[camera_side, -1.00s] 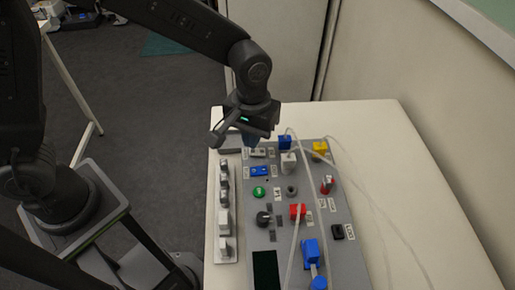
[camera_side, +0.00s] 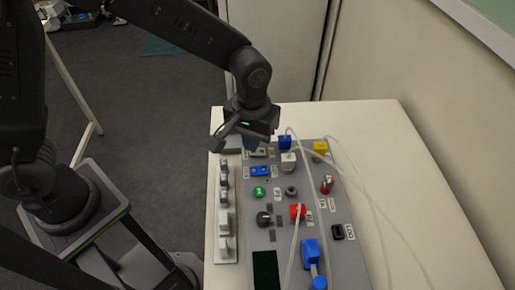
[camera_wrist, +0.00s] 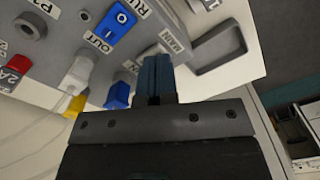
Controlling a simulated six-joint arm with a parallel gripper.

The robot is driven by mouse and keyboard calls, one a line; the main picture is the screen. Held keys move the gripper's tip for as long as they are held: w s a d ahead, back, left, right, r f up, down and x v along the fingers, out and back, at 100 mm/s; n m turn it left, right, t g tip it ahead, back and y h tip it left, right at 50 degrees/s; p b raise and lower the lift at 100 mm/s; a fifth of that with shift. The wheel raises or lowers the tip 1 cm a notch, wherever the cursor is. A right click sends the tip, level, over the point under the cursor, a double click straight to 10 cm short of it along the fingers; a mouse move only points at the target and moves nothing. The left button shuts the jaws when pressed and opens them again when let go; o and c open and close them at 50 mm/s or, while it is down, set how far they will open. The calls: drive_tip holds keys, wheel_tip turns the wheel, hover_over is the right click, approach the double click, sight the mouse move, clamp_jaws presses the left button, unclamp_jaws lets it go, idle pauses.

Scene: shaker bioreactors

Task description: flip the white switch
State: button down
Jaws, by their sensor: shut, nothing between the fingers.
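The white switch (camera_side: 258,153) is small and sits near the far left end of the grey panel (camera_side: 340,262), just beyond a blue rocker switch (camera_side: 260,171). My gripper (camera_side: 250,146) is over that far left corner, with its blue fingertips pointing down, close to the white switch. I cannot tell whether they touch it. In the wrist view my shut, empty fingers (camera_wrist: 155,70) point at the panel beside the MAIN label and hide most or all of the white switch. The blue rocker (camera_wrist: 116,22) shows there to the left of the fingers.
A strip of grey and white connectors (camera_side: 225,205) lies left of the panel. Blue (camera_side: 285,142), white (camera_side: 288,161) and yellow (camera_side: 320,148) plugs stand right of the gripper, with pale cables. A green button (camera_side: 259,191) is nearer the camera. The table's right side has free room around the cables.

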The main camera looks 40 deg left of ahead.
drive_tip(key=shift+f, duration=0.75)
drive_tip(key=shift+r, duration=3.55)
drive_tip(key=shift+a+r, duration=0.25)
drive_tip(key=shift+r, duration=0.05)
drive_tip(key=s+a+r+m+t, duration=0.3)
drive_tip(key=s+a+r+t, duration=0.2)
drive_tip(key=s+a+r, duration=0.4)
drive_tip(key=shift+s+a+t, duration=0.3)
drive_tip(key=shift+s+a, duration=2.35)
drive_tip(key=shift+a, duration=0.45)
